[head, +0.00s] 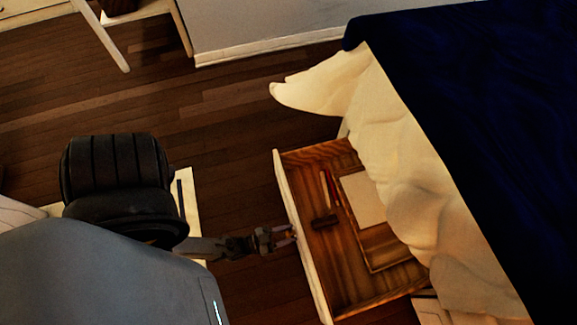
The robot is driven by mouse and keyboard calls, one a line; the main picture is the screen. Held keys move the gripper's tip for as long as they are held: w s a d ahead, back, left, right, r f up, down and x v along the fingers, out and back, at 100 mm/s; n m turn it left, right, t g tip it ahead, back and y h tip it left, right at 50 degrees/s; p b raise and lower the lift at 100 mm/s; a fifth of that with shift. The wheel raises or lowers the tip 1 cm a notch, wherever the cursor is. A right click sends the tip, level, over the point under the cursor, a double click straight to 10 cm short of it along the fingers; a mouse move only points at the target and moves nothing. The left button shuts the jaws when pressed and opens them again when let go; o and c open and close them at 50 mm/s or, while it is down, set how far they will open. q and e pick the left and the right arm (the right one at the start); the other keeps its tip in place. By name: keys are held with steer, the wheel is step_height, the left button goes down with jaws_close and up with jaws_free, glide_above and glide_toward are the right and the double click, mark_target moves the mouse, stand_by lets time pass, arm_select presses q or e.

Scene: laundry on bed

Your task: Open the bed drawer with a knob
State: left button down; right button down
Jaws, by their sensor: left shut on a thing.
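The bed drawer (337,280) is pulled out from under the bed, with its wooden inside showing. Its pale front panel (290,200) faces left, toward my arm. My left gripper (290,236) reaches in from the left and is shut at the outer face of that panel, on the knob. The knob itself is mostly hidden between the fingers. My right gripper is not in view.
Wooden floor (240,130) is clear left of the drawer. Pale furniture stands at the upper left.

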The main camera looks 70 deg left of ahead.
arm_select(q)
steer(key=shift+w+r, duration=0.1)
steer(key=shift+r, duration=0.05)
steer(key=c, duration=0.7)
jaws_free()
steer(key=shift+s+a+p, duration=0.2)
steer(key=shift+s, duration=1.6)
steer(key=shift+s+a+p, duration=0.15)
steer(key=shift+s+p, duration=0.05)
steer(key=shift+s, duration=1.6)
steer(key=shift+s+a+p, duration=0.2)
steer(key=shift+s, duration=1.6)
